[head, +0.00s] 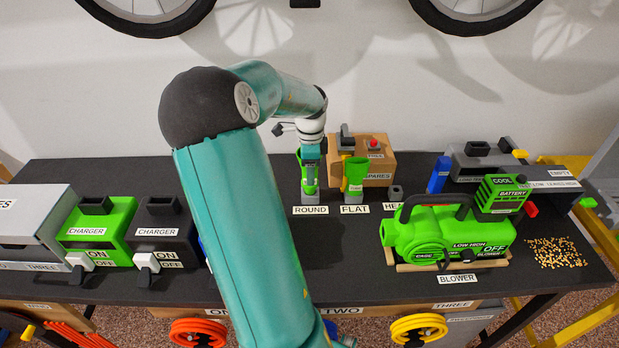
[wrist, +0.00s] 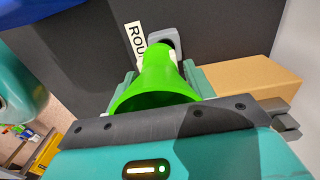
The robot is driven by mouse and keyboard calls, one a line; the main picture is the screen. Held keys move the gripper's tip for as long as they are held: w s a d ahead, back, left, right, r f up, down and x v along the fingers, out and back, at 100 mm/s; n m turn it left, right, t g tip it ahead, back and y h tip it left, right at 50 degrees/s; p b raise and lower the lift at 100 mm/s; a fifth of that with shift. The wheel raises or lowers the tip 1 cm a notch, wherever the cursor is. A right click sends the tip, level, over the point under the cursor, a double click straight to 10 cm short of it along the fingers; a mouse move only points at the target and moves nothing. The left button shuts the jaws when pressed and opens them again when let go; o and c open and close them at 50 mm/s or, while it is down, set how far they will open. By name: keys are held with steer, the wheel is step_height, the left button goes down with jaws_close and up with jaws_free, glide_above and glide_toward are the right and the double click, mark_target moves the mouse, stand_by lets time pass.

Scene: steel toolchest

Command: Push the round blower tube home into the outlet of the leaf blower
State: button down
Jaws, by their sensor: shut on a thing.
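The round blower tube (head: 309,181) is green and stands upright at the grey holder behind the ROUND label (head: 310,210). My gripper (head: 310,160) is above it and shut on its upper part. In the wrist view the tube (wrist: 155,78) lies between the jaws of my gripper (wrist: 160,85), its wide open end toward the camera and its far end at the grey holder (wrist: 166,42). I cannot tell whether it is still seated there. The green leaf blower (head: 440,235) rests on a wooden cradle at the right, behind the BLOWER label.
A green flat tube (head: 355,175) stands close right of my gripper, before a cardboard SPARES box (head: 377,160). Two chargers (head: 100,230) are at the left. Debris (head: 558,252) lies right of the blower. The bench (head: 345,265) is clear between the tubes and blower.

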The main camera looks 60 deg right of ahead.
steer(key=shift+r, duration=0.45)
steer(key=shift+r, duration=0.2)
steer(key=shift+d, duration=0.1)
stand_by(0.4)
steer(key=shift+w+d+f, duration=0.15)
steer(key=shift+d+f, duration=0.25)
steer(key=shift+f, duration=2.05)
stand_by(1.1)
steer(key=shift+c, duration=2.4)
jaws_free()
